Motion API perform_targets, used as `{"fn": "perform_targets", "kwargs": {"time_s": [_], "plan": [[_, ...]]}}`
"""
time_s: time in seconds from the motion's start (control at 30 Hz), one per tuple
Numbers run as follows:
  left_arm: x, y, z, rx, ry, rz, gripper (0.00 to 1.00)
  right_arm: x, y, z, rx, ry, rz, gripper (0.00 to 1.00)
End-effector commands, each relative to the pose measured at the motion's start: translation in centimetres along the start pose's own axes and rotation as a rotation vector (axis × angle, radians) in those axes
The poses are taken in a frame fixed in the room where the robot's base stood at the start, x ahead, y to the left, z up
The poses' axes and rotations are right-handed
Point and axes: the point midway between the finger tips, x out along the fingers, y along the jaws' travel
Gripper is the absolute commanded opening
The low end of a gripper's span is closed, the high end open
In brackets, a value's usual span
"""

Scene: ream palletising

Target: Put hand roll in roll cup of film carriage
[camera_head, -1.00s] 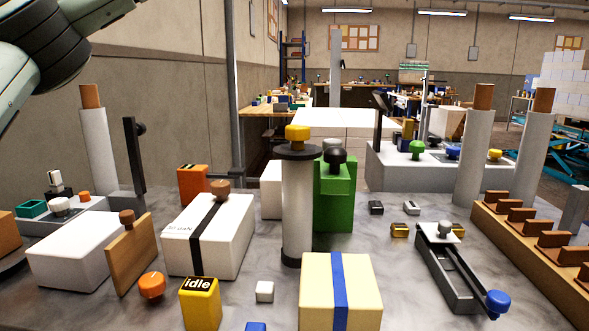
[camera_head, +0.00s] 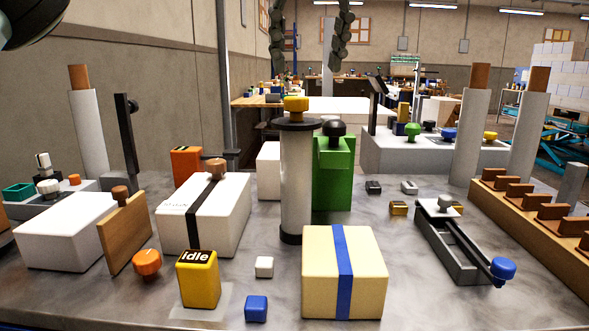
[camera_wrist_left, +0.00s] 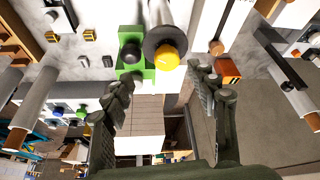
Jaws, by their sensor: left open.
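A white roll (camera_head: 297,185) with black end discs and a yellow knob (camera_head: 297,104) stands upright mid-table; I take it as the hand roll. Its yellow knob also shows in the left wrist view (camera_wrist_left: 167,57). Right beside it stands a green block (camera_head: 332,175) with a black knob, perhaps the film carriage; I cannot make out a roll cup. My left gripper (camera_head: 308,70) hangs above the yellow knob, its two dark fingers spread and empty. In the left wrist view, the fingertips (camera_wrist_left: 163,75) lie either side of the knob in the picture, not visibly touching it. My right gripper is not seen.
A cream box (camera_head: 315,270) with a blue band stands in front of the roll. A white box (camera_head: 230,220) with a black band is to its left, and a yellow "idle" block (camera_head: 199,282) stands in front. A grey rail (camera_head: 450,245) lies at the right.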

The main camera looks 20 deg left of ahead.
Motion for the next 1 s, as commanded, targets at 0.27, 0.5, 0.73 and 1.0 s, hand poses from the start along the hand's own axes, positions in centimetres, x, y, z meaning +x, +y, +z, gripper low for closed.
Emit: {"fn": "perform_targets", "kwargs": {"time_s": [0.27, 0.5, 0.73, 1.0], "plan": [[2.9, -0.7, -0.3, 0.001, 0.009, -0.020, 0.58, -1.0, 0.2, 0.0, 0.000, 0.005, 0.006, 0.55], [6.4, -1.1, -0.6, 0.001, 0.008, -0.019, 0.58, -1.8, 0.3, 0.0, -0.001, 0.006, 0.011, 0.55], [7.7, -1.1, -0.6, 0.000, 0.009, -0.016, 0.58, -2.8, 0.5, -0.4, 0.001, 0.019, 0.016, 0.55], [7.7, -1.1, -0.6, 0.000, 0.009, -0.016, 0.45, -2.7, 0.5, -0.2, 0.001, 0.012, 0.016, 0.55]]}}
